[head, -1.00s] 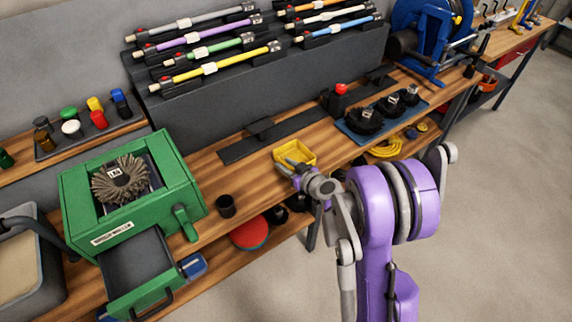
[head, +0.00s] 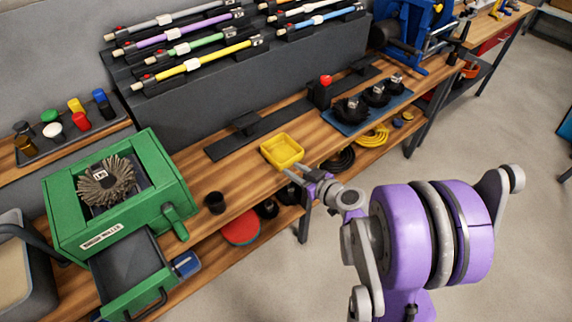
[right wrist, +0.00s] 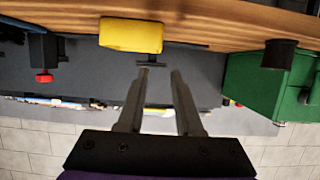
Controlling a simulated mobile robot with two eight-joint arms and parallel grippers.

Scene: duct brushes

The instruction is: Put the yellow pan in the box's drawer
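The yellow pan (head: 283,153) sits on the wooden bench, right of the green box. It also shows in the right wrist view (right wrist: 131,36), ahead and left of the fingers. My right gripper (head: 294,175) is close to the pan's front right corner; its fingers (right wrist: 160,72) are apart with nothing between them. The green box (head: 68,222) stands at the left with a round bristle brush (head: 106,182) in its top. Its drawer (head: 128,264) is pulled out toward the front and looks empty. My left gripper is not in view.
A black cup (head: 215,203) stands between box and pan. A blue mat (head: 349,127) with black brushes lies to the right. A dark rail (head: 240,145) lies behind the pan. A red disc (head: 241,227) and hoses lie on the lower shelf.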

